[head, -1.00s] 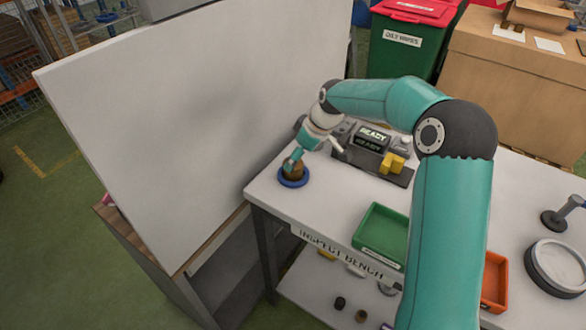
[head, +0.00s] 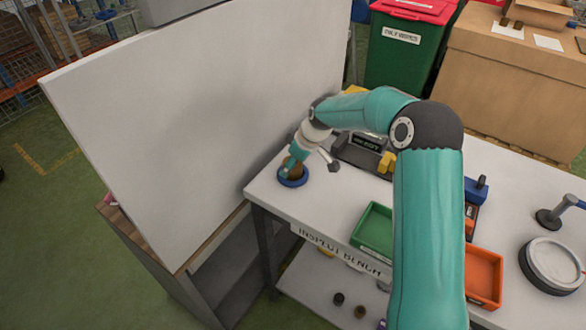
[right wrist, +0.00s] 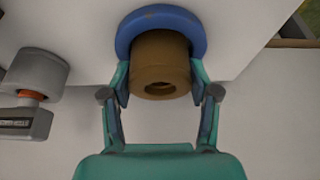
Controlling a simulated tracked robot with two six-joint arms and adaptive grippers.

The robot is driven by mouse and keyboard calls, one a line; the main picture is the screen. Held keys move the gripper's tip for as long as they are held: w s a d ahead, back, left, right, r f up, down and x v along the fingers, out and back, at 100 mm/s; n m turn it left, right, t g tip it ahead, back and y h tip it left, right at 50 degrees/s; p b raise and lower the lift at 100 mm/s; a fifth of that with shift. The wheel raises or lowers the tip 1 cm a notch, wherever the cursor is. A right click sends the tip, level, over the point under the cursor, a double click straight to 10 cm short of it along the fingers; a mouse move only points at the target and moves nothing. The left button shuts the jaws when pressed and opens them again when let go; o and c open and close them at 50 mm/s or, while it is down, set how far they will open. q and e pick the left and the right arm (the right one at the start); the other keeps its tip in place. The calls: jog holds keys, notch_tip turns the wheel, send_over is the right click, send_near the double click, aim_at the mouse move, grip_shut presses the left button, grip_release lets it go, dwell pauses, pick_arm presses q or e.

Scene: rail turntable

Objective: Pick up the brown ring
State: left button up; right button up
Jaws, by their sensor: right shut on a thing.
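The brown ring (right wrist: 160,66) is a short brown cylinder with a hole in its end. It stands at a round blue base (right wrist: 163,18) on the bench. In the head view the brown ring (head: 297,171) shows above the blue base (head: 292,182) near the bench's left corner, partly covered by my gripper. My right gripper (right wrist: 161,85) is shut on the ring, a finger on each side of it. In the head view my right gripper (head: 290,163) reaches it from above. My left gripper is not in view.
A tall white panel (head: 200,110) stands close on the left of the bench. A green tray (head: 373,228) and an orange tray (head: 484,275) sit toward the front. A dark device with a yellow block (head: 386,162) stands behind. A white round plate (head: 552,264) is at the right.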

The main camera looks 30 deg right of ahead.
jog(key=c, duration=0.5)
jog(key=shift+r, duration=0.1)
jog(key=shift+c, duration=0.6)
jog(key=shift+w, duration=0.1)
